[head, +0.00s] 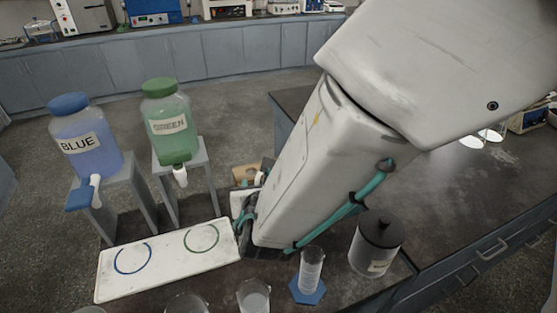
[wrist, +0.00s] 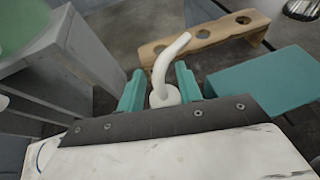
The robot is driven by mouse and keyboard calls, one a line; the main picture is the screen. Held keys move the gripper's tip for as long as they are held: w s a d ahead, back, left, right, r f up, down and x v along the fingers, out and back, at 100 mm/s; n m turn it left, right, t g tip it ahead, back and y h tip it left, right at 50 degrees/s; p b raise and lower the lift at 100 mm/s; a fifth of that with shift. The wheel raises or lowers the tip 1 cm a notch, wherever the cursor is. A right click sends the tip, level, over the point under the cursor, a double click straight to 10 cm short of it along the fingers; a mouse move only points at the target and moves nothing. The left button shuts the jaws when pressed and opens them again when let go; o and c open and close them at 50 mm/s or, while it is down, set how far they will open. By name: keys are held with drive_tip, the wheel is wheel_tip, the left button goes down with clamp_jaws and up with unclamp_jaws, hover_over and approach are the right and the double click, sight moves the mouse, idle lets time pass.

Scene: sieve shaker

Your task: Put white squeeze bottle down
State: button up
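The white squeeze bottle shows in the wrist view as a white cap (wrist: 163,96) with a long curved spout bending up and right. My gripper (wrist: 160,90) has its two teal fingers on either side of the bottle, closed on it; the bottle's body is hidden below by the gripper's dark front edge. In the head view my gripper (head: 245,205) is mostly hidden by my arm. A bit of the white bottle (head: 258,179) shows beside it, in front of the wooden rack (head: 245,174). The rack (wrist: 195,38), with round holes, lies beyond the fingers in the wrist view.
A white board (head: 170,260) with a blue and a green ring lies left of my gripper. BLUE (head: 85,140) and GREEN (head: 168,125) dispensers stand on grey stands behind it. A cylinder (head: 311,268) on a blue base and a dark-lidded canister (head: 376,243) stand to the right.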

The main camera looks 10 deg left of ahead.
drive_tip(key=shift+w+f, duration=0.1)
drive_tip(key=shift+w, duration=0.15)
clamp_jaws()
